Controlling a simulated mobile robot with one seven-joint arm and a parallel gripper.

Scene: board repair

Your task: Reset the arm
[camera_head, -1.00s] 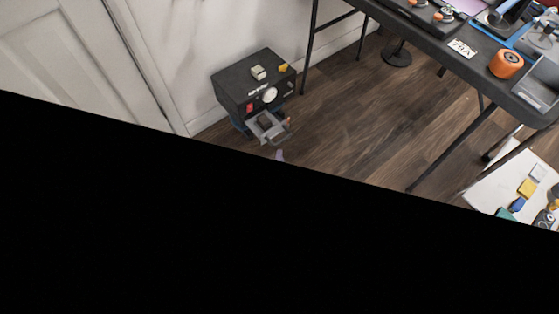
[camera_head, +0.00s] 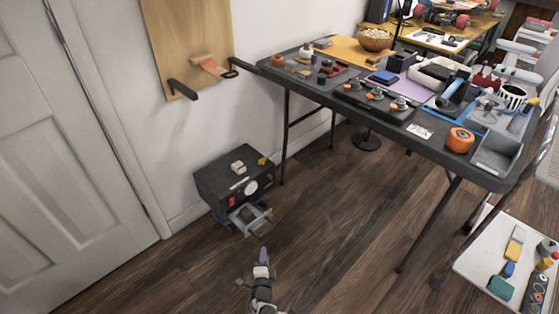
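My gripper (camera_head: 262,274) is at the bottom middle of the head view, at the end of my grey arm. It is above the wooden floor, in front of the black box, and appears clear of it. A small pale purple and white part shows at its tip; I cannot tell whether this is a finger or something held. The fingers are too small to tell open from shut. The black box (camera_head: 222,180) stands on the floor by the wall, with a dial, a red switch and a grey drawer (camera_head: 249,217) pulled out at its front.
A black folding table (camera_head: 330,97) with many tools, an orange roll (camera_head: 460,140) and a grey tray (camera_head: 497,152) stands at the right. A white low board (camera_head: 475,262) with small items is at lower right. A wooden panel (camera_head: 185,45) hangs on the wall. The middle floor is clear.

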